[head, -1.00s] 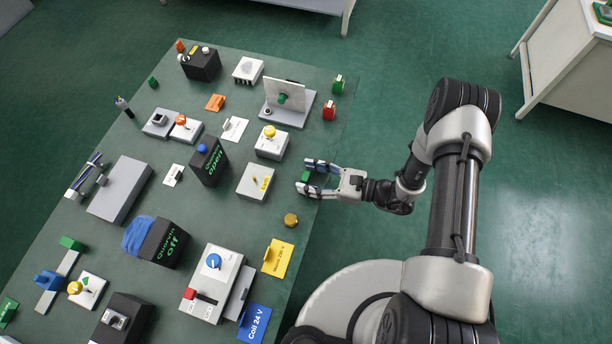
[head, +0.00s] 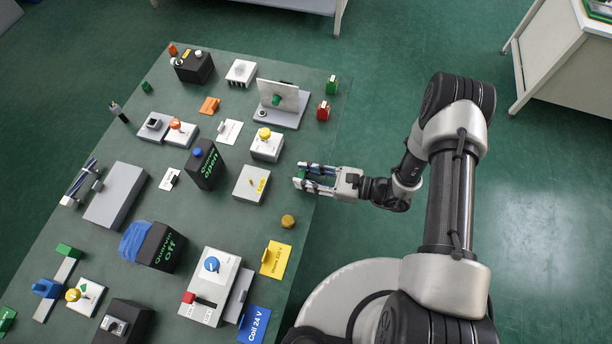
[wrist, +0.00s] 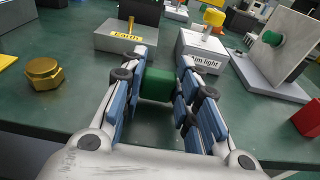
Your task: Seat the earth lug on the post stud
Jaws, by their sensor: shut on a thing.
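My gripper (head: 300,178) is at the right edge of the bench, its fingers pointing left. It is shut on a green block (wrist: 157,85), which shows between the blue finger pads in the wrist view and is probably the earth lug. Its lower part is hard to see, so I cannot tell whether it touches the bench. A grey block (head: 246,190) with a yellow "Earth" label and a thin brass stud (head: 262,181) lies left of the fingertips, apart from them. In the wrist view the stud (wrist: 131,25) stands upright ahead, slightly left of the green block.
A brass hex nut (head: 288,221) lies on the bench nearer my base. A white box with a yellow knob (head: 265,142) stands beyond the Earth block. A plate on a grey base (head: 272,116) and a red block (head: 323,111) are farther back. Bare bench lies before the Earth block.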

